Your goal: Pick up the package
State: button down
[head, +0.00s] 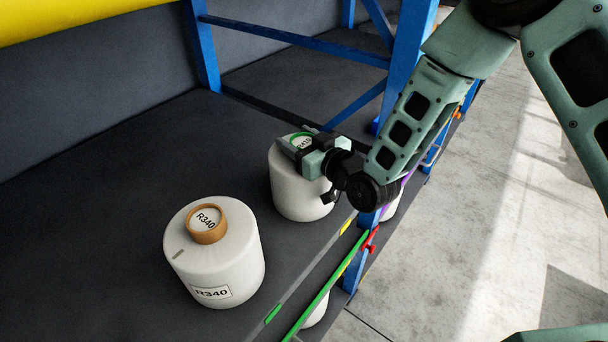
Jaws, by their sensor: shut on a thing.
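A white yarn bobbin (291,192) stands upright on the dark shelf near its front edge, with a green ring core and a label on top, partly hidden by my gripper. My gripper (303,146) is at the top of this bobbin, shut on it around the core. Another white bobbin (222,262) stands to the left and nearer, with a brown core and labels reading R340. Nothing is touching that one. No other thing that looks like a package shows.
The dark shelf (90,235) has free room at the left and behind the bobbins. Blue rack posts (203,50) and braces stand behind and to the right of my gripper. More white bobbins (316,312) show partly below the shelf edge. Concrete floor (440,270) lies at the right.

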jog(key=shift+r, duration=0.2)
jog(key=shift+r, duration=0.1)
jog(key=shift+r, duration=0.3)
jog(key=shift+r+b, duration=1.7)
jog(key=shift+r, duration=2.9)
